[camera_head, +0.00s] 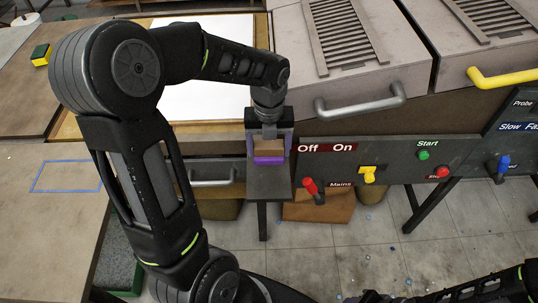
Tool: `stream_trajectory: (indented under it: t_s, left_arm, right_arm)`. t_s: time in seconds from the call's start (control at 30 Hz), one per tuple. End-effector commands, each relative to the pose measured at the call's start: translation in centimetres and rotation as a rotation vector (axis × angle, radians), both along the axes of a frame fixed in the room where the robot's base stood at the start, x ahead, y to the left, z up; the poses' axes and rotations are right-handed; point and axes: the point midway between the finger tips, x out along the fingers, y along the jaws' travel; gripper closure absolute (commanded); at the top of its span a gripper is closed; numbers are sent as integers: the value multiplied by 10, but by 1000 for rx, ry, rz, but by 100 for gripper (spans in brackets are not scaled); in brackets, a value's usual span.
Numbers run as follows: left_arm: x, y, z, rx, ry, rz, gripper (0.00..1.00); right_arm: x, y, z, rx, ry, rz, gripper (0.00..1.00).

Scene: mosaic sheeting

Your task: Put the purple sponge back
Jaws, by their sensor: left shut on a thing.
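The purple sponge (269,159), with a tan layer and a purple layer, is between the fingers of my left gripper (268,143). The gripper points down and is shut on it.
A yellow and dark green sponge (41,55) lies on the upper left table. A white sheet (213,101) lies behind my left arm. A control panel with a red lever (312,187) and a yellow switch (368,174) is right of the ledge. Grey lidded machines stand behind it.

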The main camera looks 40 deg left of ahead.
Motion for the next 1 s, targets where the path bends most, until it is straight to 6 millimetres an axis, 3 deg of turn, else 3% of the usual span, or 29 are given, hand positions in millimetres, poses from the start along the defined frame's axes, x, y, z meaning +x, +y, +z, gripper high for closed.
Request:
stream_trajectory:
  t_s: [0.17, 0.47, 0.83, 0.87, 1.0]
  left_arm:
    - [0, 0, -2, 0, 0, 0, 60]
    - [-1, 0, -36, 0, 2, 1, 60]
    - [0, 0, -41, 0, 0, 0, 60]
    - [0, 0, -41, 0, 0, 0, 27]
    - [0, 0, -40, 0, 0, 0, 15]
  right_arm:
    - [0, 0, 0, 0, 0, 0, 64]
    - [0, 0, 3, -1, 1, -1, 64]
    - [0, 0, 0, 0, 1, 0, 64]
    - [0, 0, 0, 0, 1, 0, 64]
    - [0, 0, 1, 0, 1, 0, 64]
